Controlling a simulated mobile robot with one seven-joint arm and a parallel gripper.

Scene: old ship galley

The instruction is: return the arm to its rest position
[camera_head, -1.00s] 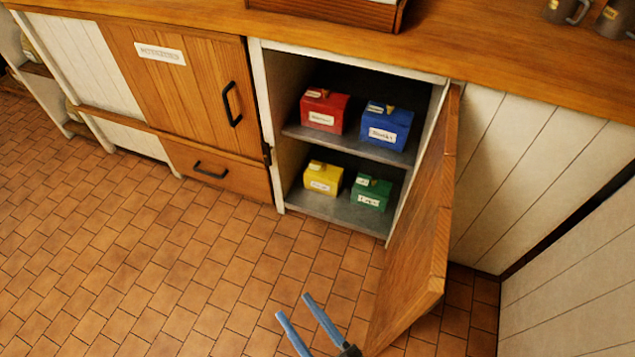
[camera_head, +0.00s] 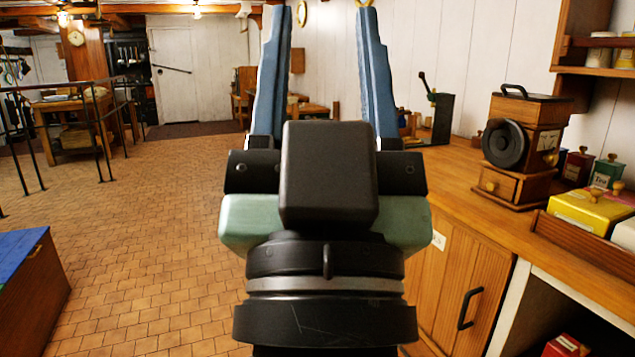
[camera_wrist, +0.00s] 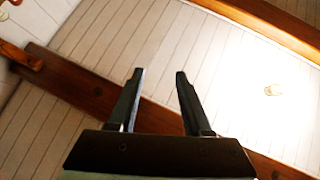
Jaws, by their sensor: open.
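My gripper (camera_head: 321,25) stands upright in the middle of the head view, close to the camera. Its two blue fingers are spread apart and point up, with nothing between them. In the wrist view my gripper (camera_wrist: 160,76) also shows open and empty. Behind it there are white planks (camera_wrist: 105,45) and dark wooden beams (camera_wrist: 90,92). The fingers touch nothing that I can see.
A wooden counter (camera_head: 465,195) runs along the right, with a coffee grinder (camera_head: 520,145) and a yellow box (camera_head: 588,212) on it. A blue-topped wooden chest (camera_head: 30,290) stands at lower left. The tiled floor (camera_head: 150,230) between is clear. Railings (camera_head: 95,130) stand at far left.

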